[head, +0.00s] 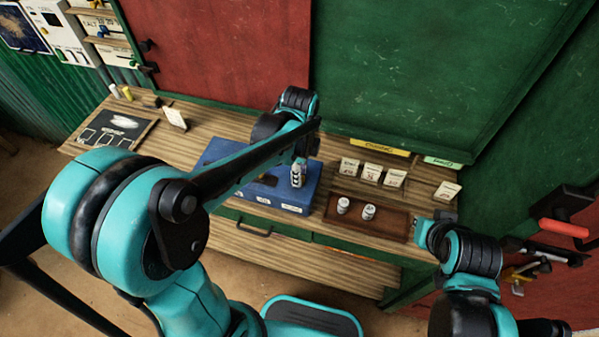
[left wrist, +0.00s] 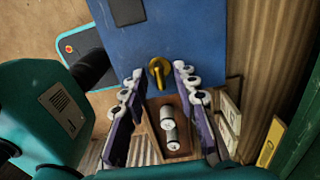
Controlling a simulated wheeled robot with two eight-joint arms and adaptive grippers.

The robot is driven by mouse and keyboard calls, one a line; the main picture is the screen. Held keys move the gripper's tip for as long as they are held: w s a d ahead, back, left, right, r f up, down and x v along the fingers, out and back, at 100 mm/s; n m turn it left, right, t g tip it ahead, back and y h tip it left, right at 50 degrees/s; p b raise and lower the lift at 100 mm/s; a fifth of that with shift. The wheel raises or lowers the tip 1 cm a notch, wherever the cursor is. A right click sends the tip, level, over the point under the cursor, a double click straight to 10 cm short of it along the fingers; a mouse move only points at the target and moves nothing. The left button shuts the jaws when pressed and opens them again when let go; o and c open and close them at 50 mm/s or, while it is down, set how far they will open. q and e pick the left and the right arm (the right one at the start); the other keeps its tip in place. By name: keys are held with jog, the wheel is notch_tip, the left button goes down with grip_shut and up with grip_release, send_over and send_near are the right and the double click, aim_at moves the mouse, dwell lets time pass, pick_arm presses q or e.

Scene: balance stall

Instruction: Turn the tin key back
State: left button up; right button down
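A brass-yellow key (left wrist: 158,72) stands out from the face of a blue box (left wrist: 185,35), which also shows on the bench in the head view (head: 225,150). My left gripper (left wrist: 157,78) is open, with one finger on each side of the key. The fingers look apart from it, though I cannot tell how deep they reach. In the head view my left gripper (head: 297,173) is over the right part of the box, and the arm hides much of the box. My right gripper is small and unclear at the right, by the bench's front edge.
A brown tray (head: 386,226) with two white cylinders (head: 343,205) (head: 368,212) lies right of the box. Several cards (head: 371,172) stand behind it. A dark board (head: 112,128) lies at the left of the bench. A red-handled lever (head: 563,228) is on the right wall.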

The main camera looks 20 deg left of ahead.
pick_arm(q)
grip_shut()
jog(key=shift+n, duration=0.3)
jog(key=n, duration=0.3)
jog(key=shift+p, duration=0.35)
jog(key=n, duration=0.3)
jog(key=shift+n, duration=0.3)
jog(key=n+p, duration=0.1)
jog(key=n, duration=0.9)
jog(key=shift+n, duration=0.4)
